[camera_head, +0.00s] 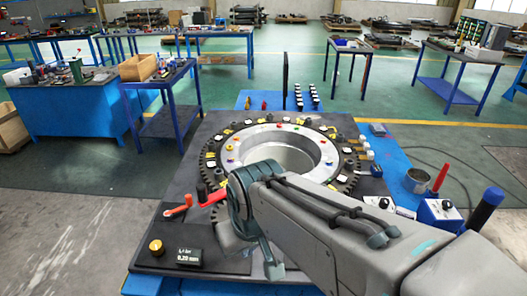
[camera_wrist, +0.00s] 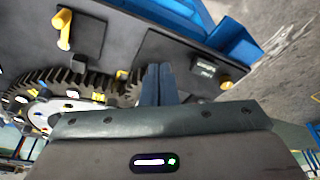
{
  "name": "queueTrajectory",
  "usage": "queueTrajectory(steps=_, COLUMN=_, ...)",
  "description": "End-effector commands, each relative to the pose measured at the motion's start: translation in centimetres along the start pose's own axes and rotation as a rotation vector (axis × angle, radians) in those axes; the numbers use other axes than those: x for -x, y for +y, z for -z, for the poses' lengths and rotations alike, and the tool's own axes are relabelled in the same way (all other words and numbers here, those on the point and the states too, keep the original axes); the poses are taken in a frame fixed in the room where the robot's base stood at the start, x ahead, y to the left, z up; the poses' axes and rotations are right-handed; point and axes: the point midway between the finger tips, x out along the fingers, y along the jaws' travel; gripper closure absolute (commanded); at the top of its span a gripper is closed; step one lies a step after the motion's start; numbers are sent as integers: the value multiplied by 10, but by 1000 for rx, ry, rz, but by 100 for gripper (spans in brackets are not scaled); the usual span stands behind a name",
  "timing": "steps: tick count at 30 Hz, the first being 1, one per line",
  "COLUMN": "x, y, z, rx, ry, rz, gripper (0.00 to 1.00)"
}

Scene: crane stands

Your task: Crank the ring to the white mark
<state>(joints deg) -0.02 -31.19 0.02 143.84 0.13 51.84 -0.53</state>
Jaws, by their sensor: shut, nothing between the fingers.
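The toothed ring (camera_head: 212,150) lies flat on a dark plate, with white, yellow and coloured marks around it. Its teeth also show in the wrist view (camera_wrist: 75,82). I cannot tell which white mark is meant. An orange lever (camera_head: 178,208) and a red handle (camera_head: 212,197) stand at the ring's near left. The wrist view shows a small gear (camera_wrist: 130,92) beside the ring and a yellow handle (camera_wrist: 64,30) on a dark block. My gripper (camera_wrist: 158,72) is shut and empty, over the plate near the small gear. My arm hides the ring's near right in the head view.
A small display (camera_head: 188,257) and a brass knob (camera_head: 155,246) are at the plate's near left.

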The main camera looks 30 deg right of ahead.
Motion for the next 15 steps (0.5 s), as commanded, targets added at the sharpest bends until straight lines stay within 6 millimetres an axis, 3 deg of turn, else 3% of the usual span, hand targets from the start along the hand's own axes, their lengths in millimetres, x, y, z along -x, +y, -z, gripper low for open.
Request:
queueTrajectory(steps=12, x=0, y=0, z=0, rx=0, ry=0, rz=0, gripper=100)
queueTrajectory(steps=15, x=-1, y=0, z=0, rx=9, ry=-6, rz=-2, gripper=75)
